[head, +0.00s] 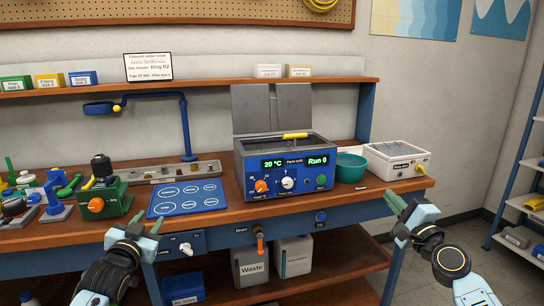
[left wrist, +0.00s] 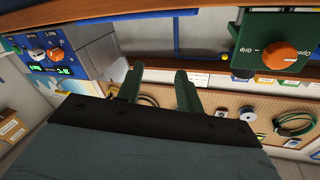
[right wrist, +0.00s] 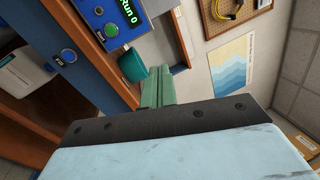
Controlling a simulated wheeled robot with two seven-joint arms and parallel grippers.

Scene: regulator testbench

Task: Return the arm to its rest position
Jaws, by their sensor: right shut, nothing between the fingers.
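My left gripper (head: 148,222) hovers in front of the bench edge at the left, below the blue mat. In the left wrist view its two green fingers (left wrist: 158,88) stand apart with nothing between them. My right gripper (head: 396,203) is in front of the bench's right end, clear of the bench top. In the right wrist view its green fingers (right wrist: 158,88) are together and hold nothing. Both arms come in from the bottom of the head view.
The testbench (head: 290,207) carries a blue bath unit (head: 290,185) showing 20 °C and Run 0, its lid raised. A teal bowl (head: 350,167), a white parts tray (head: 397,172), a blue mat (head: 187,203) and a green vise (head: 110,200) stand on it. Shelving (head: 520,180) is at the right.

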